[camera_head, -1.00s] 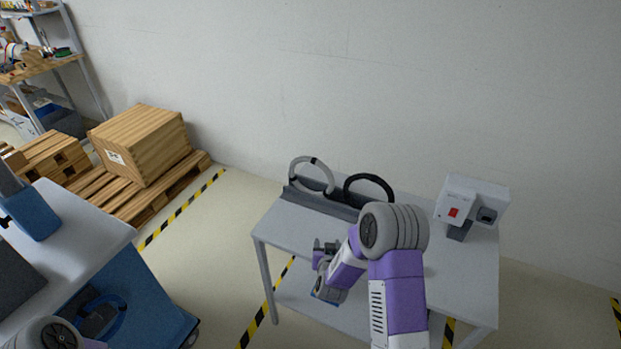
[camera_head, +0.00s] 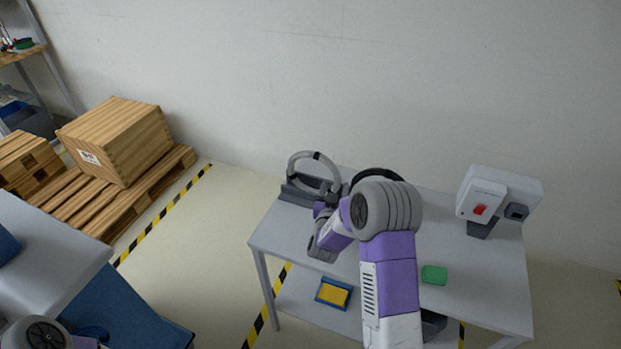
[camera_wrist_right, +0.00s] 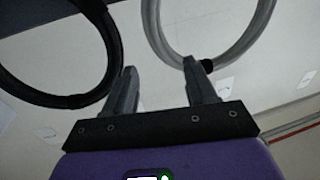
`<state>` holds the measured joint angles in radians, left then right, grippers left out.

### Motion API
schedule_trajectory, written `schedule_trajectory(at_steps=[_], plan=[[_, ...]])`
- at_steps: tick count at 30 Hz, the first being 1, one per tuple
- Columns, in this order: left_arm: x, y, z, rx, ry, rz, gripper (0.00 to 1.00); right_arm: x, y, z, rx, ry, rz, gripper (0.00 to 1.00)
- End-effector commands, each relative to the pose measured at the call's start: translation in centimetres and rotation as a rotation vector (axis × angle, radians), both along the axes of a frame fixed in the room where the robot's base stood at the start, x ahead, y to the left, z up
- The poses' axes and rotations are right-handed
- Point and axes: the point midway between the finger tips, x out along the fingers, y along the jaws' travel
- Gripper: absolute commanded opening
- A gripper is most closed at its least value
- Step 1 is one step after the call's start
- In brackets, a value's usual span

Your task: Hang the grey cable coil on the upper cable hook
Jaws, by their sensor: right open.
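The grey cable coil (camera_head: 292,168), a ring with dark bands, stands upright in a dark grey holder (camera_head: 296,194) at the back left of the grey table. My right gripper (camera_head: 331,189) is at the coil's lower right side in the head view. In the right wrist view, the grey coil (camera_wrist_right: 252,37) lies ahead of the open fingers (camera_wrist_right: 160,66), with its lower edge near the right fingertip. Nothing is between the fingers. I cannot tell whether they touch the coil. No cable hook can be made out. My left gripper is out of view.
A black coil (camera_head: 366,175) stands right of the grey one, partly behind my arm; it also shows in the wrist view (camera_wrist_right: 115,48). A white box with a red switch (camera_head: 480,209), a green block (camera_head: 434,274) and a blue-yellow item (camera_head: 334,293) are on the right and below.

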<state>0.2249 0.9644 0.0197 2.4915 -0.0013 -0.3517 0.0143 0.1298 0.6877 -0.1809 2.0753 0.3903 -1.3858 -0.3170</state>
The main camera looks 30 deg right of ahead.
Motion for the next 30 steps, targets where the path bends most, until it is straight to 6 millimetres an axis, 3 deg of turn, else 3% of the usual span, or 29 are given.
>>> schedule_trajectory(at_steps=[3, 9, 14, 30], plan=[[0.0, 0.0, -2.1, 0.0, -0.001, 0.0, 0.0, 0.0, 0.0, -2.2, 0.001, 0.001, 0.001, 0.56], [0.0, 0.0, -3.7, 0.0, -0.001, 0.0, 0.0, 0.0, 0.0, -3.7, 0.001, 0.001, 0.001, 0.56], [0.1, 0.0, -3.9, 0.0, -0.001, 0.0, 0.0, 0.6, -0.4, -3.9, 0.001, 0.001, 0.001, 0.56], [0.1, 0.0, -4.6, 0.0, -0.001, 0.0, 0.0, 5.5, -4.4, -3.9, 0.002, -0.001, 0.001, 0.56]])
